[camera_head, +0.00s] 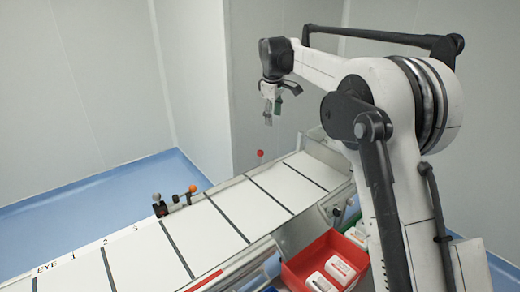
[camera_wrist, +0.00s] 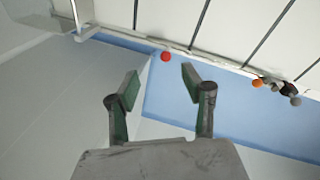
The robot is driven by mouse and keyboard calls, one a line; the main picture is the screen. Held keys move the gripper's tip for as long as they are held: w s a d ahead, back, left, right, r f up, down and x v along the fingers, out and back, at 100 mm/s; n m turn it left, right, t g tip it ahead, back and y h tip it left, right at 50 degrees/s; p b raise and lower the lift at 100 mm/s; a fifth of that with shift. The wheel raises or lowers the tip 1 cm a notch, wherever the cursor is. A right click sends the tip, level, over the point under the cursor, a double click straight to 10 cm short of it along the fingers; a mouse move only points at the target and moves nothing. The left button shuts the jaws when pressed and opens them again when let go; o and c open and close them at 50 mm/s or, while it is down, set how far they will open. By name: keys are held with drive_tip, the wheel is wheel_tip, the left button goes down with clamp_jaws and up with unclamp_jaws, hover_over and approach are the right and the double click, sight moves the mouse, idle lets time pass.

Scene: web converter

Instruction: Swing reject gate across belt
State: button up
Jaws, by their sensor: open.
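The belt (camera_head: 247,207) is white with dark cross lines and runs diagonally across the head view; it also shows along the top of the wrist view (camera_wrist: 228,30). A red ball knob (camera_head: 260,153) stands at the belt's far edge; in the wrist view the red knob (camera_wrist: 165,57) appears just beyond the gap between my fingertips. I cannot tell for sure which part is the reject gate. My gripper (camera_head: 272,106) hangs fingers down, above the far side of the belt and the red knob. In the wrist view my gripper (camera_wrist: 160,87) is open and empty, apart from the knob.
An orange knob (camera_head: 193,188) with dark fittings sits farther left on the far belt edge. A red bin (camera_head: 300,268) with white packs stands at the near side. A red strip (camera_head: 205,280) lies along the near belt edge. Pale walls rise behind; blue floor lies beyond the belt.

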drive_tip(key=n+p, duration=0.1)
drive_tip(key=n, duration=0.1)
approach(260, 151)
drive_tip(key=shift+g, duration=0.3)
drive_tip(key=w+f, duration=0.1)
drive_tip(key=f, duration=0.2)
drive_tip(key=f+p, duration=0.1)
drive_tip(key=f, duration=0.2)
drive_tip(key=w+f, duration=0.1)
drive_tip(key=f, duration=0.3)
drive_tip(key=shift+w+p, duration=0.3)
drive_tip(key=shift+w, duration=0.05)
clamp_jaws()
